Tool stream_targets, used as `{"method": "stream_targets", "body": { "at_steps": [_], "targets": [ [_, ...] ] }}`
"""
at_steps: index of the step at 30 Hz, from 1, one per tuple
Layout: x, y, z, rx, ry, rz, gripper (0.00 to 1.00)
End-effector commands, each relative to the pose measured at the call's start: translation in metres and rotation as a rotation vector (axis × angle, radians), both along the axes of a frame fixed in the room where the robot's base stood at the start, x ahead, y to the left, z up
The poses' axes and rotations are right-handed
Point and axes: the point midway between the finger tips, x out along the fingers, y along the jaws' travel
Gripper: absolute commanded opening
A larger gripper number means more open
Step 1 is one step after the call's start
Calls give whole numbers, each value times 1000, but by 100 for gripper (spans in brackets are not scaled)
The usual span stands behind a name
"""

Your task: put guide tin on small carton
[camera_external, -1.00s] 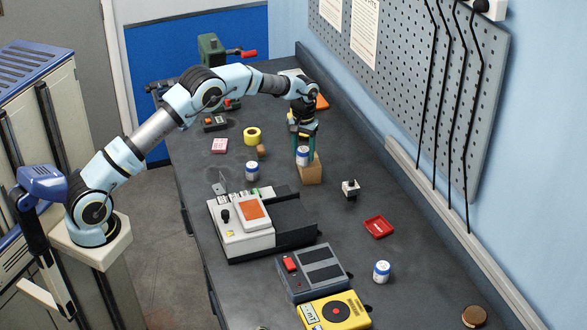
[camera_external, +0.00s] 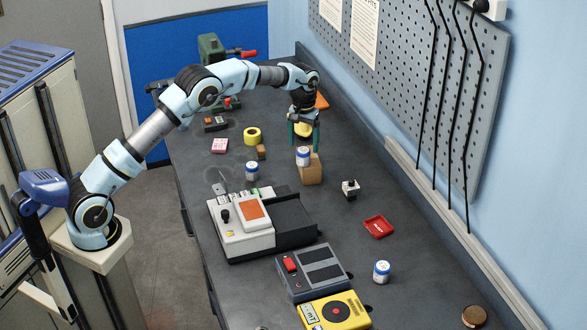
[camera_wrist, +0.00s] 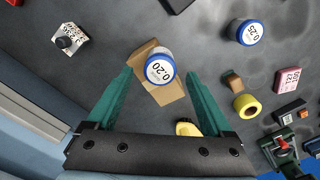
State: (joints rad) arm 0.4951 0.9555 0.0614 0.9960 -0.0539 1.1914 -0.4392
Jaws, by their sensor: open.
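A white tin with a blue rim (camera_external: 303,157), marked 0.20 in the wrist view (camera_wrist: 160,69), stands upright on top of the small brown carton (camera_external: 312,171). The carton also shows in the wrist view (camera_wrist: 172,95), partly covered by the tin. My gripper (camera_external: 304,147) is open above the tin, with one green finger to each side. In the wrist view the fingers are spread wide and clear of the tin.
A similar tin marked 0.25 (camera_wrist: 246,32) stands left of the carton in the external view (camera_external: 252,171). Another tin (camera_external: 381,271) stands nearer the front. A small wooden block (camera_external: 261,152), a yellow ring (camera_external: 253,135) and a black-and-white device (camera_external: 350,188) are nearby.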

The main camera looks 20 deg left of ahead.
Motion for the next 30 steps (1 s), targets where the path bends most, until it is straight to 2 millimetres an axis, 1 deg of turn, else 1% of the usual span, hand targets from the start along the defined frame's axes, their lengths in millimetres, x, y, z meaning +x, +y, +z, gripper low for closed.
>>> {"method": "stream_targets", "body": {
  "at_steps": [3, 9, 12, 15, 20, 23, 25, 28, 29, 30],
  "targets": [
    [1, -1, 24, -2, -5, 0, 85],
    [1, -1, 61, -2, -3, 0, 85],
    [1, 0, 73, -1, -2, 0, 85],
    [0, 0, 79, -1, -1, 0, 85],
    [0, 2, 82, 0, 0, 1, 85],
    [-2, 15, 82, -3, -3, 2, 85],
    [-6, 33, 82, -7, -9, 4, 85],
    [-19, 68, 79, -14, -20, 2, 85],
    [-25, 79, 78, -16, -24, 0, 85],
    [-34, 94, 76, -20, -31, -3, 85]
  ]
}}
